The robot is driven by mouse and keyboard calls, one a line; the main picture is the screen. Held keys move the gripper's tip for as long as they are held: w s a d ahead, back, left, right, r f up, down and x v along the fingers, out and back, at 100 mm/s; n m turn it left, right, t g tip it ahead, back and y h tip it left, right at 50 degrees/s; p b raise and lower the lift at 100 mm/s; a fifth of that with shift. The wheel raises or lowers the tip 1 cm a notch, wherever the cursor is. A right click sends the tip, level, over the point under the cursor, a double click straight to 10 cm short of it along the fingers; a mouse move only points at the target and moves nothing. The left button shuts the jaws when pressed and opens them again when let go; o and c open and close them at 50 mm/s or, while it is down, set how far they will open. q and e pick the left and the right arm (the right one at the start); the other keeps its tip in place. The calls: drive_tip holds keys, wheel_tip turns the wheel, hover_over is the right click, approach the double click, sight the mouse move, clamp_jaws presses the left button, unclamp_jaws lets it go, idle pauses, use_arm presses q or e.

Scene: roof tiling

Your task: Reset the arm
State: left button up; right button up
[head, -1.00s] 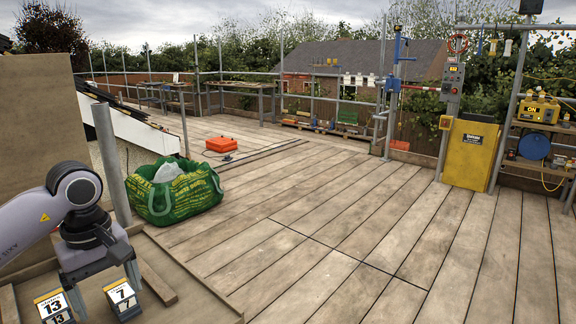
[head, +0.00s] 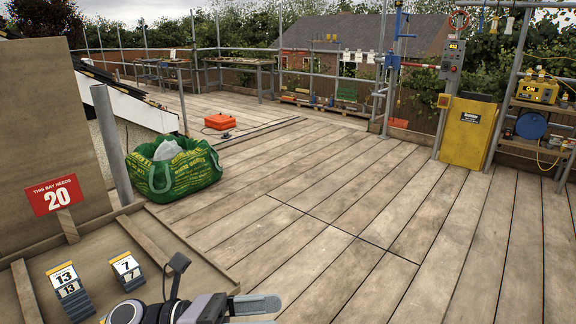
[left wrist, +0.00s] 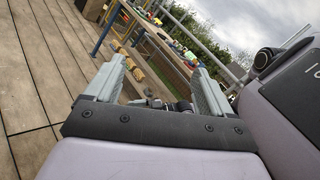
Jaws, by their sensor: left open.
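My left arm comes in at the bottom edge of the head view. Its gripper (head: 266,311) points right, low in the picture and partly cut off by the edge. In the left wrist view the two grey fingers of my left gripper (left wrist: 155,85) stand wide apart with nothing held between them. The gripper is to the right of the two number blocks, marked 13 (head: 70,290) and 7 (head: 128,271), and clear of them. My right gripper does not show.
A red sign reading 20 (head: 55,196) stands in the wood-edged bay at left. A green bag (head: 174,170) sits beside a grey post (head: 112,145). An orange case (head: 220,121) lies farther back. A yellow cabinet (head: 467,130) stands at right. The plank deck (head: 330,215) between is clear.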

use_arm(q)
drive_tip(key=w+a+f+n+t+y+p, duration=0.1)
drive_tip(key=a+f+n+t+y, duration=0.25)
drive_tip(key=n+t, duration=0.75)
drive_tip(key=w+a+f+n+t+y+p, duration=0.1)
drive_tip(key=w+a+f+n+t+y, duration=0.3)
drive_tip(key=n, duration=1.4)
drive_tip(key=s+a+f+n+g+y, duration=0.2)
drive_tip(key=s+a+f+n+y, duration=0.2)
drive_tip(key=s+f+n, duration=0.4)
drive_tip(key=s+a+f+n+g+y, duration=0.3)
drive_tip(key=s+a+f+n+y, duration=0.2)
drive_tip(key=s+f+n, duration=0.3)
drive_tip(key=shift+f+p, duration=0.35)
drive_tip(key=shift+f, duration=0.1)
